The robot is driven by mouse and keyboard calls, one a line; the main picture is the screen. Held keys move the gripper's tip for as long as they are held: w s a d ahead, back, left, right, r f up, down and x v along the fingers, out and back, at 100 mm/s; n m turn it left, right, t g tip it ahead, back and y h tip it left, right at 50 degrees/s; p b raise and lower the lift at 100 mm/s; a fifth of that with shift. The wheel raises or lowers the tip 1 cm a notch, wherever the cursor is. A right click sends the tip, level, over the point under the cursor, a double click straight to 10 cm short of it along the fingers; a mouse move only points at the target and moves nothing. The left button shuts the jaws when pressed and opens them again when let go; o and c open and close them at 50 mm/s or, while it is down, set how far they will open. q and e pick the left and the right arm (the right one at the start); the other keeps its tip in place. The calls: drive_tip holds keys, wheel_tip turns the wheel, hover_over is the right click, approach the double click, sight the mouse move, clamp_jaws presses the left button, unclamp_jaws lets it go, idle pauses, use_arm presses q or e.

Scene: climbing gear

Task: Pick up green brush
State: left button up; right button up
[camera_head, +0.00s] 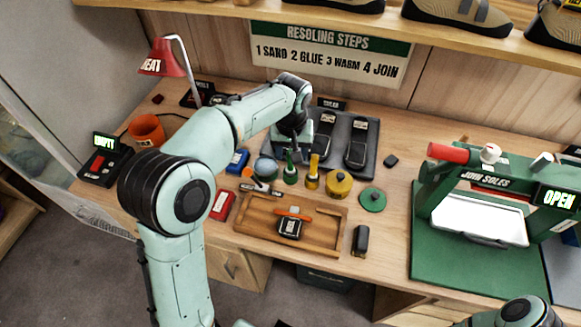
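The green brush (290,158) stands upright, its slim green handle rising from a small green pot (290,178) behind the wooden tray. My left gripper (292,140) reaches in from the left and points down just above and behind the green handle. Its dark fingers are small and partly merge with the dark mat behind, so their opening and any contact with the handle are unclear. A similar yellow brush (313,163) stands in a yellow pot just to the right. My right arm shows only at the bottom right edge; its gripper is out of view.
A teal round jar (265,168) stands close on the left, a yellow jar (340,183) and green lid (373,200) on the right. The wooden tray (255,230) lies in front. Shoe soles (356,150) rest on a dark mat behind. A green press (440,255) fills the right.

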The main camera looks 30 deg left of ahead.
use_arm(q)
drive_tip(key=f, duration=0.4)
drive_tip(key=shift+w+a+f, duration=0.1)
drive_tip(key=shift+w+a, duration=0.25)
clamp_jaws()
use_arm(e)
drive_tip(key=shift+f, duration=0.1)
use_arm(q)
drive_tip(key=shift+r, duration=0.2)
wheel_tip(320, 180, up, 20)
drive_tip(key=p, duration=0.3)
drive_tip(key=shift+p, duration=0.35)
use_arm(e)
drive_tip(key=w+r, duration=0.4)
drive_tip(key=r, duration=0.1)
